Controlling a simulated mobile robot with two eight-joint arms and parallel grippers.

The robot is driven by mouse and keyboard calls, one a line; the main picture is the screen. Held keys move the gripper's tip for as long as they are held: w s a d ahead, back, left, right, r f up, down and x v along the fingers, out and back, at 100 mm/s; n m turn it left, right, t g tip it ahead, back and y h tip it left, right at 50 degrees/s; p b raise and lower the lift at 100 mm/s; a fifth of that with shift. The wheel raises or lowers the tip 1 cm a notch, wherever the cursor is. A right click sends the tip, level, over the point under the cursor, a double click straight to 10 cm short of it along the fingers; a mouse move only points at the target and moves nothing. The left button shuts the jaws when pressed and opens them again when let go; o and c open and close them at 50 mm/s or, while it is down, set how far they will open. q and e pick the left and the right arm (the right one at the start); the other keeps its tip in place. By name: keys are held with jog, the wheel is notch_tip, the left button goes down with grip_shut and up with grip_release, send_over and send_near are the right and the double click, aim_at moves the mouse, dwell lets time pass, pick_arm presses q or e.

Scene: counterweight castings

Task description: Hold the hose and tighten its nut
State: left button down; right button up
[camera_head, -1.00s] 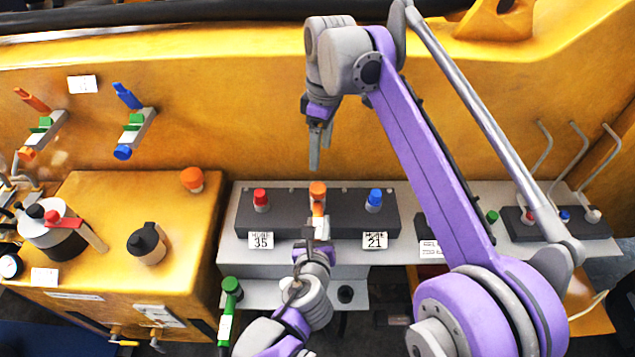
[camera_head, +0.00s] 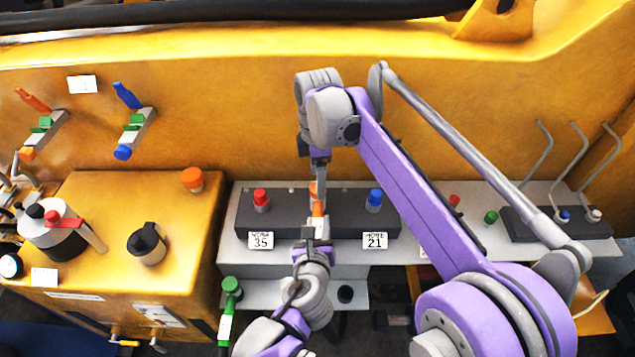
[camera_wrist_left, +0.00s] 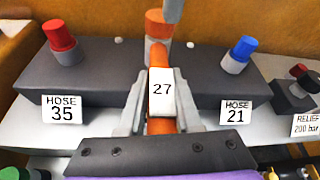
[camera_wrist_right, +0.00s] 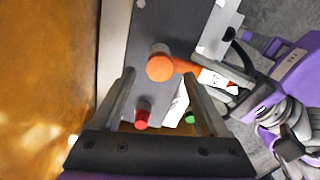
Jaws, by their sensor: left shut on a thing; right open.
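The orange hose (camera_wrist_left: 160,122), with a white tag reading 27, meets the middle fitting of a dark block. My left gripper (camera_head: 318,232) is shut on the hose; in the left wrist view its fingers (camera_wrist_left: 161,100) lie on both sides of it. The orange nut (camera_wrist_left: 158,24) sits at the hose's top end and also shows in the right wrist view (camera_wrist_right: 160,66). My right gripper (camera_head: 318,178) is open above the nut, pointing down. In the right wrist view the nut appears between its fingertips (camera_wrist_right: 160,74); whether they reach down around it I cannot tell.
The dark block (camera_wrist_left: 90,80) also carries a red cap (camera_wrist_left: 60,36), beside a label HOSE 35, and a blue cap (camera_wrist_left: 241,50), beside HOSE 21. The yellow wall (camera_head: 240,120) rises close behind. A yellow cabinet (camera_head: 110,200) stands at the left.

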jog(key=shift+f, duration=1.35)
grip_shut()
